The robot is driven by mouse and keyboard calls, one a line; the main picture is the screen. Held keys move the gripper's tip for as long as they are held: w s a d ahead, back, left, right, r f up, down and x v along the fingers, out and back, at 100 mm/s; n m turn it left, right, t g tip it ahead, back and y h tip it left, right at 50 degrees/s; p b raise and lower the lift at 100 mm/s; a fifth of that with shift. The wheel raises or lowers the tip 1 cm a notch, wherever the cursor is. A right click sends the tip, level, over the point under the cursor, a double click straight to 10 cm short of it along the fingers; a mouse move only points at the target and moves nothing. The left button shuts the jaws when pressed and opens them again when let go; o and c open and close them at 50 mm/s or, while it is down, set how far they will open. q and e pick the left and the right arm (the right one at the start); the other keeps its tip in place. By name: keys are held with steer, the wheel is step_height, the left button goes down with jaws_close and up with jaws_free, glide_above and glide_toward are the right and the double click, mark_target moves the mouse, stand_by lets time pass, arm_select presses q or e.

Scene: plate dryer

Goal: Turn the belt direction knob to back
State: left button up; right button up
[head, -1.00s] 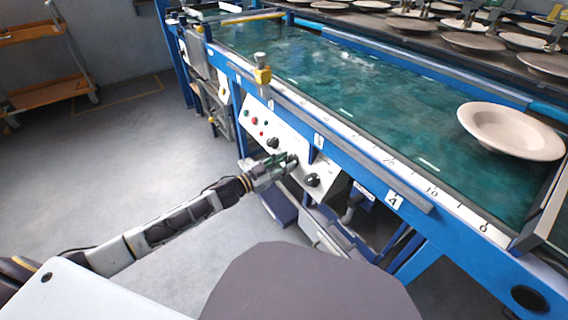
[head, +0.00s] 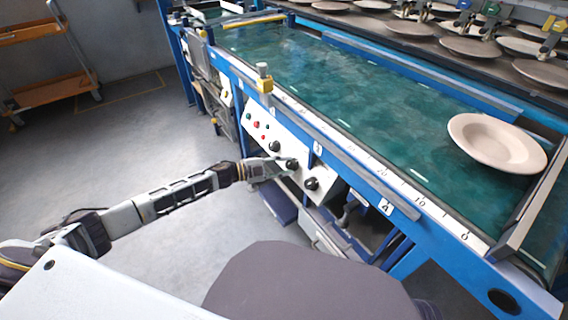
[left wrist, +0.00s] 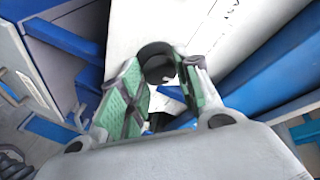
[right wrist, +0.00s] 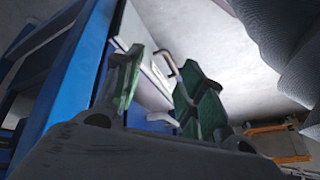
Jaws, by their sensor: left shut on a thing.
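A white control panel (head: 299,171) on the front of the blue machine carries three black knobs in a slanting row. My left gripper (head: 284,165) is at the middle black knob (head: 292,164), with its fingers closed around it. In the left wrist view the black knob (left wrist: 157,60) shows between the two green finger pads (left wrist: 158,88). Its pointer mark cannot be read. The upper knob (head: 274,146) and lower knob (head: 311,184) are free. My right gripper (right wrist: 155,92) shows only in the right wrist view, with its fingers apart and nothing between them.
Small red and green buttons (head: 257,124) sit above the knobs. A pale plate (head: 497,143) lies on the green belt (head: 340,95). A blue rail runs above the panel. Open floor lies left of the machine, with an orange-shelved cart (head: 45,94) at the far left.

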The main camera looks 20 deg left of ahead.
arm_select(q)
steer(key=shift+w+m+g+p, duration=0.1)
steer(key=shift+m+g+p, duration=0.9)
steer(key=shift+m, duration=1.2)
arm_select(e)
steer(key=shift+g+h, duration=0.3)
steer(key=shift+h, duration=0.1)
steer(key=shift+w+d+v, duration=0.1)
steer(key=shift+w+v, duration=0.1)
steer(key=shift+v, duration=0.85)
steer(key=shift+w+d+v, duration=0.1)
steer(key=shift+w+v, duration=0.1)
steer(key=shift+v, duration=0.8)
steer(key=shift+r, duration=0.1)
arm_select(q)
steer(key=o, duration=1)
steer(key=shift+a, duration=0.1)
steer(key=v, duration=1.1)
steer(key=shift+a+r, duration=0.2)
steer(key=shift+a, duration=0.2)
